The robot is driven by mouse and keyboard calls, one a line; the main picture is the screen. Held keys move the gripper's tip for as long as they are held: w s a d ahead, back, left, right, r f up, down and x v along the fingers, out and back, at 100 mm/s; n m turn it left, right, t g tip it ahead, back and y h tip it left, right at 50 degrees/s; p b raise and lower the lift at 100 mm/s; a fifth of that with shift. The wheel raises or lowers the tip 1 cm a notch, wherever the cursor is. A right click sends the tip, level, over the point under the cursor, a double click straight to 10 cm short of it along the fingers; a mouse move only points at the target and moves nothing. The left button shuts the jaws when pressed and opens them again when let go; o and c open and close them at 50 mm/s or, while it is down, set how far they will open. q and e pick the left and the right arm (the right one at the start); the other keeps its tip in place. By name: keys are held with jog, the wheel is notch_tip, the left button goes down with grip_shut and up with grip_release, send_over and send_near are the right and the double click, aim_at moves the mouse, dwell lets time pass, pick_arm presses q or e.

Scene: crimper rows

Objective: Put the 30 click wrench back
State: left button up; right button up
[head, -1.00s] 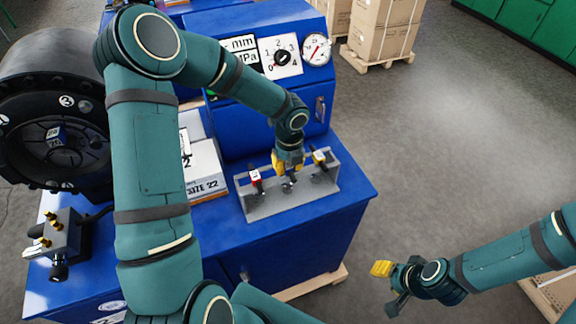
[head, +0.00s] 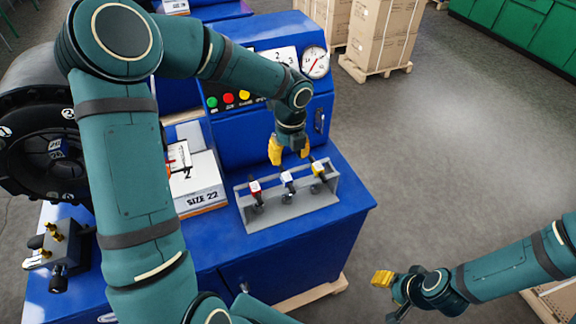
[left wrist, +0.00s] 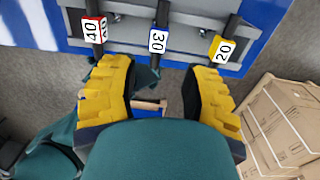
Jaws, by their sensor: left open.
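The 30 click wrench (head: 287,178), with a white and blue label head, stands in the middle place of the grey rack (head: 262,222). Its "30" label (left wrist: 158,41) shows in the left wrist view. The red 40 wrench (head: 255,188) is on its left and the yellow 20 wrench (head: 318,168) on its right. My left gripper (head: 290,150) is open and empty just above the rack, apart from the 30 wrench. Its spread yellow fingers also show in the left wrist view (left wrist: 160,92). My right gripper (head: 392,291) is off to the right, over the floor; its jaws are unclear.
The rack stands on a blue bench (head: 345,205). A white "SIZE 22" box (head: 202,190) is left of the rack. A blue machine with a gauge (head: 315,62) rises behind. A black round crimper (head: 38,140) is at left. Cartons (head: 385,35) stand on a pallet behind right; the floor there is clear.

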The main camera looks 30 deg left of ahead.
pick_arm(q)
jog(key=s+d+f+n+h, duration=0.5)
jog(key=s+d+f+n, duration=0.2)
jog(key=d+f+n, duration=0.55)
jog(key=s+f+n+t, duration=0.2)
jog(key=s+f+n, duration=0.4)
jog(key=n, duration=1)
jog(key=shift+s+d+y, duration=0.4)
jog(key=shift+s+d, duration=0.05)
jog(key=shift+s, duration=0.2)
jog(key=shift+s, duration=0.1)
